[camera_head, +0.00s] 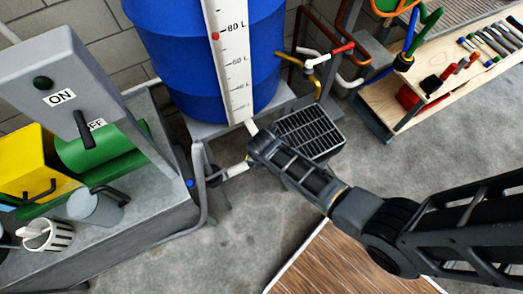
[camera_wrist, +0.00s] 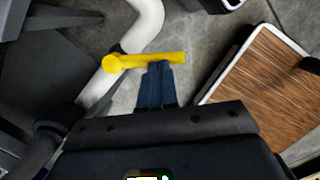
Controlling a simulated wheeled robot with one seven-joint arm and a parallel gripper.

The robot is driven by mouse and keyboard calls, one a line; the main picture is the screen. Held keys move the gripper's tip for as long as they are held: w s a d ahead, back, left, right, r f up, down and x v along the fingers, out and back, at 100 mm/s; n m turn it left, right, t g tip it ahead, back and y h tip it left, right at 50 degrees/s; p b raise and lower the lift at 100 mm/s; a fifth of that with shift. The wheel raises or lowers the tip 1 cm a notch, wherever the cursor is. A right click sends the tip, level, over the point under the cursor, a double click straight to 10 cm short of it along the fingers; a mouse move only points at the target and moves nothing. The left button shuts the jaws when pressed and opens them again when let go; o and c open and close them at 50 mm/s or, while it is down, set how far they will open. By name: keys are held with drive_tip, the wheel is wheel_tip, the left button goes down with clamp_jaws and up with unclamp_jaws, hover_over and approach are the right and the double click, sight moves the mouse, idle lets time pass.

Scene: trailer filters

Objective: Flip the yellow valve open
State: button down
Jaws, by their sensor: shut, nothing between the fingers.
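The yellow valve handle (camera_wrist: 145,60) shows in the wrist view. Its round left end sits on a white pipe (camera_wrist: 150,25), and its lever sticks out to the right, at an angle to the pipe. My gripper (camera_wrist: 159,70) is shut and empty, with its fingertips right at the lower edge of the lever; I cannot tell whether they touch it. In the head view my gripper (camera_head: 255,143) is just below the blue barrel, beside a white pipe piece (camera_head: 236,170). The yellow handle is not visible there and seems hidden by my gripper.
The blue barrel (camera_head: 205,60) stands on a grey stand (camera_head: 205,130). A black slatted crate (camera_head: 309,134) lies right of my gripper. Pipes with a red handle (camera_head: 342,49) are behind it. A grey machine bench (camera_head: 130,235) is at left, a wooden bench (camera_head: 430,102) at right.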

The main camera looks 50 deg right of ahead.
drive_tip(key=shift+w+d+p, duration=0.15)
drive_tip(key=shift+w+d, duration=0.15)
drive_tip(key=shift+d, duration=0.25)
drive_tip(key=shift+w+d+p, duration=0.15)
drive_tip(key=shift+w+d, duration=0.1)
drive_tip(key=shift+d, duration=0.25)
drive_tip(key=shift+w+a, duration=0.1)
drive_tip(key=shift+a, duration=0.05)
drive_tip(key=shift+w+a, duration=0.45)
drive_tip(key=shift+a, duration=0.15)
drive_tip(key=shift+s+a+r, duration=0.1)
drive_tip(key=shift+a+r, duration=0.05)
drive_tip(key=s+a+r+p, duration=0.2)
drive_tip(key=s+r+p, duration=0.2)
drive_tip(key=r, duration=0.7)
drive_tip(key=shift+s+r, duration=0.15)
drive_tip(key=shift+r, duration=0.2)
